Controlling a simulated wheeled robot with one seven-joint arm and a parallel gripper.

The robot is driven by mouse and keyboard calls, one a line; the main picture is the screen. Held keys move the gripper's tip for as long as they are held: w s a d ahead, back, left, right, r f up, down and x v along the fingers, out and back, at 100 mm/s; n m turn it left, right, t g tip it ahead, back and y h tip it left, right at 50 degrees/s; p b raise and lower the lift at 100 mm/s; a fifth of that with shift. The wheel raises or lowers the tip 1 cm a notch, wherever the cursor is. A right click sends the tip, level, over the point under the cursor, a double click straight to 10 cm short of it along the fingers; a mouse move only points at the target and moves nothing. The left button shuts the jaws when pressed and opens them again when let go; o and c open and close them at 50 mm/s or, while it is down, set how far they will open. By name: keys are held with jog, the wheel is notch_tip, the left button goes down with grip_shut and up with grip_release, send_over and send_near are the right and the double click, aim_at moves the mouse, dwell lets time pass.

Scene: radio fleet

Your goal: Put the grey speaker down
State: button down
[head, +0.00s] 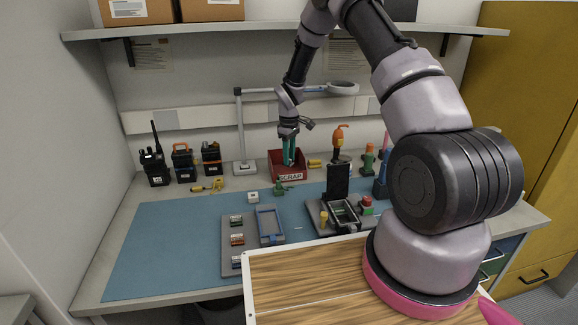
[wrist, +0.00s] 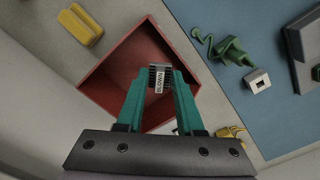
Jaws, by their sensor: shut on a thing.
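My gripper (head: 289,163) points down at the red scrap bin (head: 287,176) at the back of the bench. In the wrist view its two green fingers (wrist: 160,84) are shut on a small grey speaker (wrist: 153,80) with dark ribbed sides and a white label. The speaker is seen against the inside of the red bin (wrist: 108,90). How far it is above the bin floor I cannot tell. In the head view the speaker is hidden by the fingers and the bin's front wall.
A blue mat (head: 165,240) covers much of the bench. A lamp (head: 241,130) stands behind the bin on the left. Several radios (head: 182,162) stand further left. A green part (head: 283,190) lies before the bin, and a yellow piece (head: 314,163) lies right of it.

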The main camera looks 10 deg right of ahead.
jog(key=shift+f, duration=1.8)
jog(key=shift+f, duration=0.2)
jog(key=shift+f, duration=0.4)
jog(key=c, duration=0.8)
grip_release()
notch_tip(320, 180, up, 9)
jog(key=shift+f, duration=0.1)
jog(key=shift+s, duration=0.1)
